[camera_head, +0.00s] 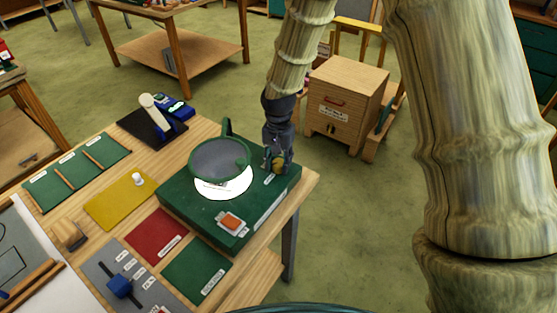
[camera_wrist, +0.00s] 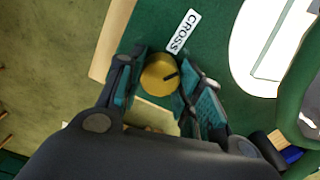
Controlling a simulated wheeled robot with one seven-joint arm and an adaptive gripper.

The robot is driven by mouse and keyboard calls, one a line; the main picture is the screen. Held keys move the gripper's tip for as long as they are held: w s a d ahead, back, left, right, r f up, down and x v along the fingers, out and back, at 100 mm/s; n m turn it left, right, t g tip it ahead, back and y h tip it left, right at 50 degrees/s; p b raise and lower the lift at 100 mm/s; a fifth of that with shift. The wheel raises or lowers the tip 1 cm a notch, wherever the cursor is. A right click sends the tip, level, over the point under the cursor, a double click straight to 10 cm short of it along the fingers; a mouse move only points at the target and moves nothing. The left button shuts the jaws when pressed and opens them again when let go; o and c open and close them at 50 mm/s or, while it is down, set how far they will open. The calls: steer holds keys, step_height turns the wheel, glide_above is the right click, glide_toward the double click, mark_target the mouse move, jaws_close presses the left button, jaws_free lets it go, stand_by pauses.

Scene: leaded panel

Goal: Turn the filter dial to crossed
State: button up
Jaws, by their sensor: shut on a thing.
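The filter dial is a round brass knob (camera_wrist: 159,75) with a dark pointer line, on the green box (camera_head: 205,218). It also shows, partly covered, in the head view (camera_head: 280,166). In the wrist view its line points right and slightly up. A white label reading "CROSS" (camera_wrist: 184,31) lies above and right of it. My gripper (camera_head: 275,161) comes down on the box's far right corner. In the wrist view my gripper (camera_wrist: 166,83) has its fingers on either side of the dial and is shut on it.
A green-rimmed round lens (camera_head: 220,158) stands over a white lit disc (camera_head: 223,187) close left of my gripper. An orange button (camera_head: 231,222) is at the box's front. Coloured mats and a blue slider (camera_head: 120,286) lie left. The table edge is close on the right.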

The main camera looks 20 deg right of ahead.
mark_target(279, 162)
steer(key=n, duration=0.5)
steer(key=shift+n+p, duration=0.3)
steer(key=shift+w, duration=0.1)
stand_by(0.3)
steer(key=o, duration=1)
steer(key=shift+o, duration=0.2)
steer(key=shift+r, duration=0.1)
step_height(279, 162, up, 12)
